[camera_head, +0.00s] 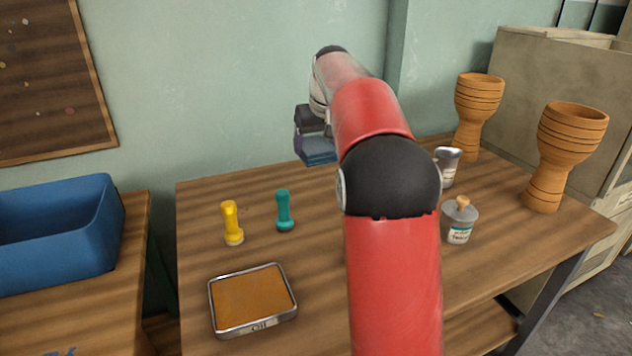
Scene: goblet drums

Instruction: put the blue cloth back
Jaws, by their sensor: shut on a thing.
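The blue cloth (317,153) is a small folded blue stack with a slightly purple side. It hangs below my gripper (311,134), which is shut on it. My gripper is over the back part of the wooden table (330,255), and the cloth appears to be above the tabletop. The fingertips are mostly hidden by the cloth and the gripper's dark body. My red arm crosses the middle of the view and hides part of the table.
A shallow metal tray with an orange-brown inside (252,297), marked "Oil", sits front left. Yellow (232,223) and teal (284,211) tools stand behind it. Two goblet drums (565,155) (477,115), a can (449,166) and a jar (459,222) stand right. A blue bin (60,240) is far left.

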